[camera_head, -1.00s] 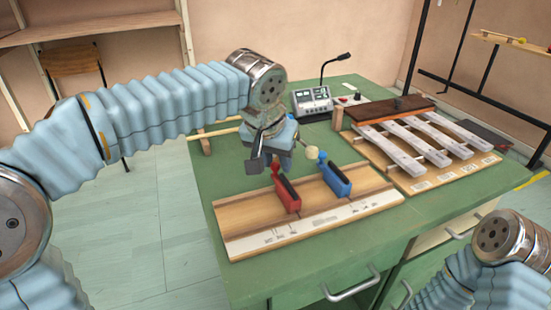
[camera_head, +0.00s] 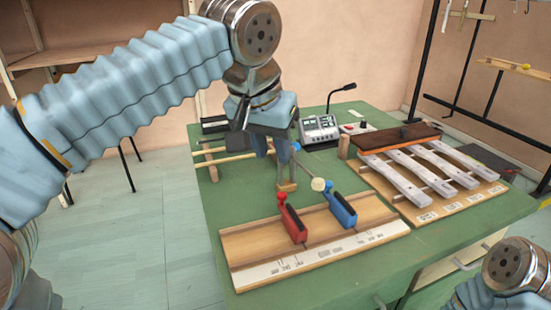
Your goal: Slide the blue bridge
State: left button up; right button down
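The blue bridge (camera_head: 340,209) stands upright on the wooden board (camera_head: 262,247), right of the red bridge (camera_head: 292,218). My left gripper (camera_head: 272,153) hangs behind and above the two bridges, pointing down, clear of the blue bridge. Its two fingers look apart, with nothing visible held between them. My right arm's wrist shows at the lower right edge, but its gripper is out of view.
A pale mallet ball (camera_head: 318,184) sits close behind the blue bridge. A xylophone-like instrument (camera_head: 432,172) stands at right, and a control box with a microphone (camera_head: 319,130) at the back. Green table (camera_head: 215,205) is bare at left.

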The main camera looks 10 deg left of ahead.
aim_at(346, 215)
jog(key=k+l, duration=0.2)
jog(key=k, duration=0.3)
jog(key=k+l, duration=0.2)
jog(key=k, duration=0.25)
